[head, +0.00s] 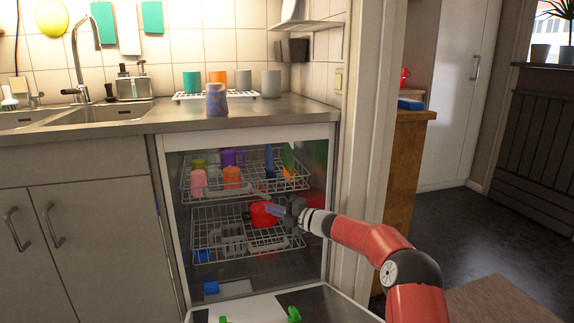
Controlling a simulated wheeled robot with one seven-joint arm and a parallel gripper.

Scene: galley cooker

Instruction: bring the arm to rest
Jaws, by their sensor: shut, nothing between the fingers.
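My red and white arm reaches in from the lower right. My gripper (275,209), dark and small in this view, is shut and empty at the opening of the dishwasher (327,238). It is between the upper rack and the lower rack, in front of a red pot (262,216) that stands in the lower rack (205,240). I cannot tell whether the gripper touches the pot. The upper rack (190,192) holds several coloured cups and upright plates.
The counter (140,120) above carries a purple mug (216,100) and a white rack with several cups. A wall edge (368,150) stands right of the dishwasher. Dark floor (460,240) lies open at the right.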

